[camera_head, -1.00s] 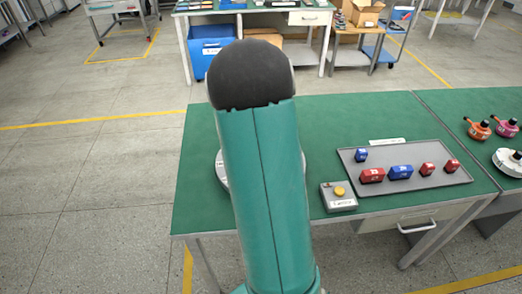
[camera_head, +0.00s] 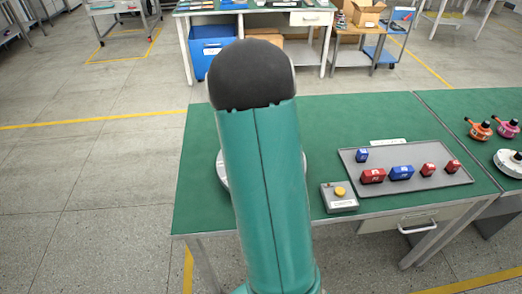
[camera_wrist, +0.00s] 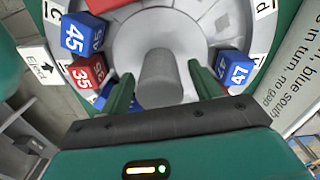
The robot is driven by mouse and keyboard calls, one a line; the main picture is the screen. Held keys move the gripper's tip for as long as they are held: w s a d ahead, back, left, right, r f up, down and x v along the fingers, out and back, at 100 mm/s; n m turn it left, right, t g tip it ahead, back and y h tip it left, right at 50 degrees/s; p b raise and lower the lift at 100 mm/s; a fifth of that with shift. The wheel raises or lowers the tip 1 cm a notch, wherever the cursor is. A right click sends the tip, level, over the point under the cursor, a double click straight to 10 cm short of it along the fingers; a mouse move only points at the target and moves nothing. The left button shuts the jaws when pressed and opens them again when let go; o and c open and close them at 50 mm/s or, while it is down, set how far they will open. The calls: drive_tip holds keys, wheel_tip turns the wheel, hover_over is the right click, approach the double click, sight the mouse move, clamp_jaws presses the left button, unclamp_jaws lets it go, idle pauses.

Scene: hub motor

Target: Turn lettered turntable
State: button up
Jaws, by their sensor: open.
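The round grey turntable (camera_wrist: 126,46) fills the upper middle of the wrist view, with white letter tags around its rim. A thick grey post (camera_wrist: 160,72) stands at its centre. My gripper (camera_wrist: 162,88) is open, with one green finger on each side of the post and a visible gap to it. On the left of the turntable are a blue block 45 (camera_wrist: 83,34) and a red block 35 (camera_wrist: 86,73). A blue block 47 (camera_wrist: 236,68) is on the right. In the head view my arm hides nearly all of the turntable (camera_head: 221,174).
A grey tray (camera_head: 432,184) with several red and blue blocks lies right of my arm on the green table (camera_head: 330,121). A box with a yellow button (camera_head: 340,191) stands nearer. A text sign (camera_wrist: 296,84) and an Eject label (camera_wrist: 42,66) flank the turntable.

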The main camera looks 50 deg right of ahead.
wheel_tip(320, 180, up, 14)
drive_tip(key=shift+f, duration=0.2)
idle(0.8)
